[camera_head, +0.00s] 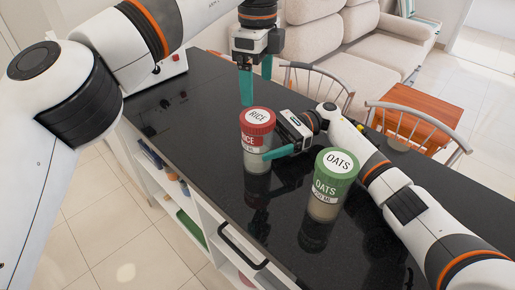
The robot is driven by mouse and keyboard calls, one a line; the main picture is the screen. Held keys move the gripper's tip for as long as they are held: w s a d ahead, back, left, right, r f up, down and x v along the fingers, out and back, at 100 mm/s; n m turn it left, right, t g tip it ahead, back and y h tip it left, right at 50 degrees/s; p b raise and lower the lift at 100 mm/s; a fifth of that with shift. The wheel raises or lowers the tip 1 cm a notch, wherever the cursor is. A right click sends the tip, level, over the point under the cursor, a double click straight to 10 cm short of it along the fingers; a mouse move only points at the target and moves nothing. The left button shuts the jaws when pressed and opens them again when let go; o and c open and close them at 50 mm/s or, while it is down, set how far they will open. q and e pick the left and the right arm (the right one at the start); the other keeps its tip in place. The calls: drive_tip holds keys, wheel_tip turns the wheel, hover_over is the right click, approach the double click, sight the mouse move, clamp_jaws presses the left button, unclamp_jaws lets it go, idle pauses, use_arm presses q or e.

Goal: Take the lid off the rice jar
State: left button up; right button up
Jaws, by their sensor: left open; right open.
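The rice jar (257,159) stands upright on the black counter. Its red lid (258,117), labelled RICE, is on top of it. My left gripper (256,84) points down above and slightly behind the lid, with its teal fingers apart and nothing between them. My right gripper (282,147) is at the jar's right side, low and level with the body below the lid. One teal finger shows in front, near the jar's body; the other finger is hidden. I cannot tell whether it touches the jar.
An oats jar (326,207) with a green lid stands on the counter (194,112) to the right, close to my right arm. Two chairs (430,117) and a wooden table (423,105) are beyond the counter, with a beige sofa (362,72) behind. The counter's left part is mostly clear.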

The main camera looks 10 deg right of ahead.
drive_tip(key=shift+s+a, duration=0.15)
drive_tip(key=shift+a, duration=0.55)
drive_tip(key=shift+c, duration=0.6)
